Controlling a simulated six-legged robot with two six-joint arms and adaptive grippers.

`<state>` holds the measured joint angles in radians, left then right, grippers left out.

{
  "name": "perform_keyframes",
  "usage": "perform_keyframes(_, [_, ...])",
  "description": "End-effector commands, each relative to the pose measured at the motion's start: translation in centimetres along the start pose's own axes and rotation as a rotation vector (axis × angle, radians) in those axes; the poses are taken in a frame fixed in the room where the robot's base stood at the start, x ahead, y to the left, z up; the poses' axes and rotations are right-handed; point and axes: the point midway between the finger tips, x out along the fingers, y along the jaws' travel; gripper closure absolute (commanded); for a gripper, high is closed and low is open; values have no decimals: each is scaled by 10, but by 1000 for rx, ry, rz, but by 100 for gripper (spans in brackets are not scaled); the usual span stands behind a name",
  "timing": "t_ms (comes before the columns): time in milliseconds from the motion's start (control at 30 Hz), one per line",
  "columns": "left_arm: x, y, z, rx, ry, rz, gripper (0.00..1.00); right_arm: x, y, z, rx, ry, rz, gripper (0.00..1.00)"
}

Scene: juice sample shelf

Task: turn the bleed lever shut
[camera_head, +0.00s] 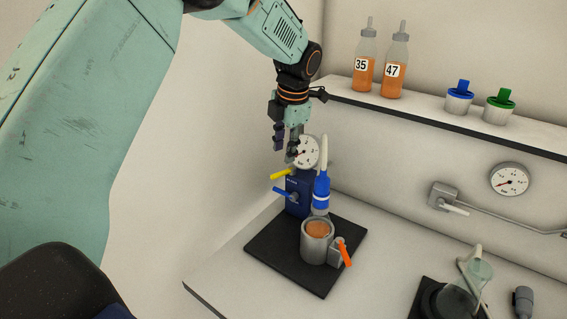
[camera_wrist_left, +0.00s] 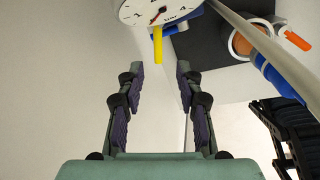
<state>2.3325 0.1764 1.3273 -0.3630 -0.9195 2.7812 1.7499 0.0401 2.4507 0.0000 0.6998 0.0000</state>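A blue block (camera_head: 297,193) carries a round gauge (camera_head: 306,152), a yellow lever (camera_head: 281,174) and a blue lever (camera_head: 284,191). An orange lever (camera_head: 345,253) sits on the side of a metal cup (camera_head: 316,246). No label shows which one is the bleed lever. My left gripper (camera_head: 285,150) hangs beside the gauge, above the yellow lever. In the left wrist view the gripper (camera_wrist_left: 160,72) is open and empty. The yellow lever (camera_wrist_left: 157,45) shows just beyond and between its fingertips, seemingly apart from both. My right gripper is not in view.
A blue-bodied tube (camera_head: 321,192) stands close to the gauge's right. All this sits on a black mat (camera_head: 262,247). A shelf above holds two orange bottles (camera_head: 364,68) (camera_head: 396,72) and two capped jars.

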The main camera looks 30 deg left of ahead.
Motion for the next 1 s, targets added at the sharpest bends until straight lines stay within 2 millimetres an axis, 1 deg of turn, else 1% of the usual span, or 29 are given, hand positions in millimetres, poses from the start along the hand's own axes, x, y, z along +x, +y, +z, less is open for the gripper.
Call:
perform_keyframes(33, [10, -1, -2, 1, 6, -3, 64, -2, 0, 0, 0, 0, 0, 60])
perform_keyframes(200, [36, -2, -4, 0, 4, -3, 64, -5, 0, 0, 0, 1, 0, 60])
perform_keyframes(400, [58, -1, -3, 1, 2, -2, 64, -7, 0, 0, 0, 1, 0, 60])
perform_keyframes(533, [63, -1, -2, 1, 1, -1, 64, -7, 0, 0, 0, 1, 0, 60])
perform_keyframes(767, [64, 0, 0, 1, 1, -1, 64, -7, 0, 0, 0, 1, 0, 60])
perform_keyframes(1000, [64, 0, 0, 2, 1, -1, 84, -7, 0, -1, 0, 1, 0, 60])
